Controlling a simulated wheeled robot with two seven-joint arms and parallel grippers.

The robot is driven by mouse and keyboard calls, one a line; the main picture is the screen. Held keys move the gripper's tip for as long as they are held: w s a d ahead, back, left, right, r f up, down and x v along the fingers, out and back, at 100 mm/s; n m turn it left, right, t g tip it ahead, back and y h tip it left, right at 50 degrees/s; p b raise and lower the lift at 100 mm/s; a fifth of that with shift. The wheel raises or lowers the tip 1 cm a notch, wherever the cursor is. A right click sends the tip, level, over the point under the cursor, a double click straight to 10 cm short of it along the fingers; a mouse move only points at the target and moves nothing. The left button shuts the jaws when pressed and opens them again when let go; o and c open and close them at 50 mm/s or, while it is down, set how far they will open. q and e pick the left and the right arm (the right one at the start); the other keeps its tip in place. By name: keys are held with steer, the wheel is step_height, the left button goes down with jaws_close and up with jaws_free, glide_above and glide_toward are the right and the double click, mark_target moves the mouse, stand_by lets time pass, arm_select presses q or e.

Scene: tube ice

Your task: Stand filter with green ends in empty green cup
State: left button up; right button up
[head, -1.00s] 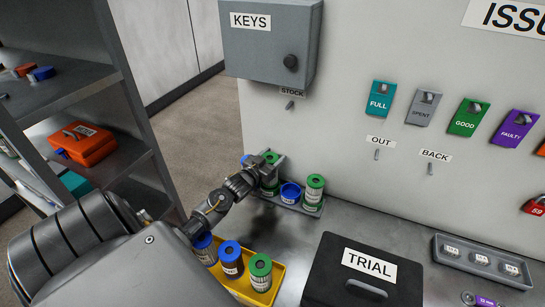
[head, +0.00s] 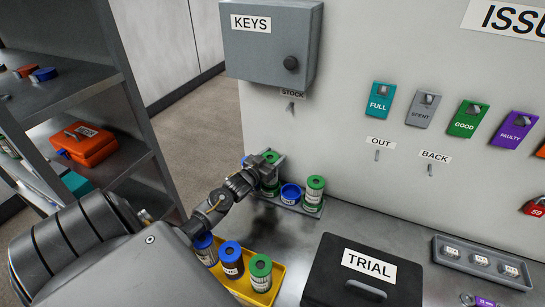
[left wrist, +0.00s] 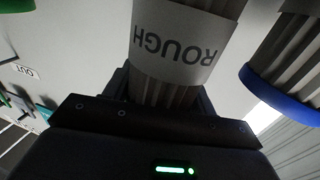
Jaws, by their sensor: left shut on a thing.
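My left gripper (head: 265,170) is at the left place of a small grey rack (head: 297,209) against the wall. It is shut on a filter with green ends (head: 271,156); its pale pleated body with a ROUGH label also shows in the left wrist view (left wrist: 178,42). The filter looks upright, with green at its foot (head: 270,190); whether it is seated in a green cup is hidden by the gripper. Right of it are a blue cup (head: 290,190) with a dark opening and another green-ended filter (head: 314,190) standing upright. My right gripper is not in view.
A yellow tray (head: 236,290) in front holds blue-ended filters (head: 231,260) and a green-ended one (head: 260,273). A black TRIAL box (head: 365,285) stands to its right. A grey KEYS cabinet (head: 268,45) hangs above. A blue-ended filter (left wrist: 290,62) is close in the left wrist view.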

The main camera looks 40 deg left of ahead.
arm_select(q)
steer(key=shift+f, duration=0.3)
stand_by(0.9)
steer(key=shift+f+b, duration=0.65)
steer(key=shift+f, duration=0.15)
steer(key=shift+d+f, duration=0.1)
